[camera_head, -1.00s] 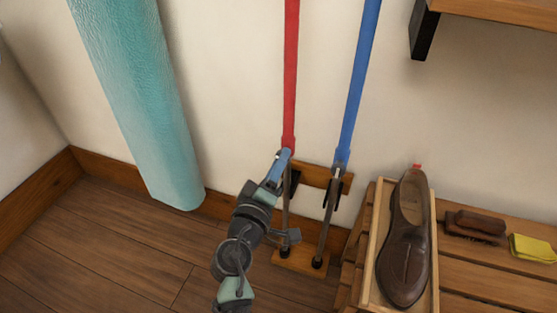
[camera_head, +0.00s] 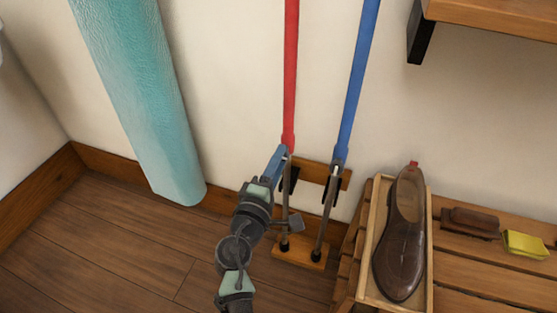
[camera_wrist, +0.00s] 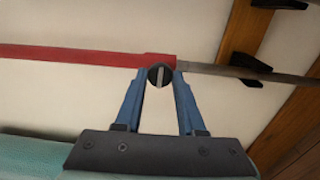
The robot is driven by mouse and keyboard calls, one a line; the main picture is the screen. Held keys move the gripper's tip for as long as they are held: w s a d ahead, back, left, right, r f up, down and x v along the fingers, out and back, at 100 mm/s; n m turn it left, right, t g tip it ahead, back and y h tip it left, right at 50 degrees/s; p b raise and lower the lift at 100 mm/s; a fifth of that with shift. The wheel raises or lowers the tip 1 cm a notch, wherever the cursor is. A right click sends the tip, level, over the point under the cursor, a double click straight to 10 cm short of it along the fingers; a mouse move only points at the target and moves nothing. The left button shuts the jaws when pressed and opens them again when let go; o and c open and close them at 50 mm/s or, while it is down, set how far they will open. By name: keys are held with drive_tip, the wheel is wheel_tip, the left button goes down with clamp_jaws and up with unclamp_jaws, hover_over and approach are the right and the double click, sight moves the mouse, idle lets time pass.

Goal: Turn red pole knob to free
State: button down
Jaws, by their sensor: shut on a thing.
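The red pole (camera_head: 290,75) stands upright against the wall, with a thin grey lower shaft running down to a wooden base. In the wrist view the red pole (camera_wrist: 75,57) runs across the picture to a red collar at the middle. A round dark knob (camera_wrist: 160,75) with a light bar across its face sits at that collar. My gripper (camera_wrist: 160,83) is shut on the knob, one blue finger on each side of it. In the head view my gripper (camera_head: 281,155) reaches the pole's collar from the lower left, and the knob is hidden there.
A blue pole (camera_head: 357,90) stands just right of the red one in the same wooden rack (camera_head: 312,255). A teal roll (camera_head: 140,100) leans at left. A brown shoe (camera_head: 402,240) in a tray, a brush (camera_head: 470,222) and a yellow cloth (camera_head: 525,244) lie on a slatted bench at right.

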drive_tip(key=c, duration=0.5)
unclamp_jaws()
drive_tip(key=p+v, duration=0.3)
drive_tip(key=v, duration=1)
